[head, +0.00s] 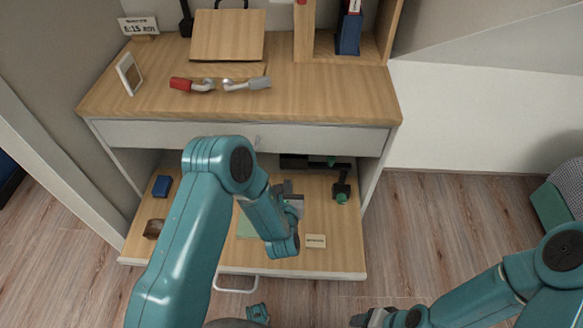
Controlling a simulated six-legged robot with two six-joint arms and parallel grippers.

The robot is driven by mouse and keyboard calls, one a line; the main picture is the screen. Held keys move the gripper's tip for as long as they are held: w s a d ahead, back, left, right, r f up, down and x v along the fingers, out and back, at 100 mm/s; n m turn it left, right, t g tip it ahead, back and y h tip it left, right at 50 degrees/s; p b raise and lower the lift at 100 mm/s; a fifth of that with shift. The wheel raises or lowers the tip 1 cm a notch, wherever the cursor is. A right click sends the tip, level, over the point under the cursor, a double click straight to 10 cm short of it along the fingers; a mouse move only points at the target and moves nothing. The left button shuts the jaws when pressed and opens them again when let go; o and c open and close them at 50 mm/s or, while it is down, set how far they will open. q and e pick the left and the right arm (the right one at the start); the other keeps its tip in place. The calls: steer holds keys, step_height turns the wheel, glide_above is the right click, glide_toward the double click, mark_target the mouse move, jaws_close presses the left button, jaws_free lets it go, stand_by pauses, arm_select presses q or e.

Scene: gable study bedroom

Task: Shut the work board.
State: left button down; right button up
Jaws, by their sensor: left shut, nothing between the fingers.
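The work board (340,258) is a wooden pull-out shelf under the desk top. It is drawn out toward me, and its front edge reaches well past the desk front. A pale loop handle (236,286) shows at its front edge. My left arm crosses the board and hides part of its middle. My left gripper (291,193) is grey, shut and empty, over the middle of the board, behind the handle. Whether it touches anything there I cannot tell. My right gripper (368,318) is at the bottom edge, right of the handle and apart from the board; its fingers are unclear.
On the board lie a blue box (161,186), a brown holder (154,229), a green pad (246,228), a pale card (316,241) and a dark green-tipped item (342,190). The desk top (330,100) holds several things.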

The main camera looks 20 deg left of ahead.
mark_target(291, 162)
arm_select(q)
steer(key=x, duration=0.5)
steer(key=b+x, duration=0.1)
steer(key=x, duration=0.1)
steer(key=shift+w+r, duration=0.3)
steer(key=shift+w, duration=0.05)
steer(key=shift+w+a, duration=0.1)
steer(key=shift+w, duration=0.3)
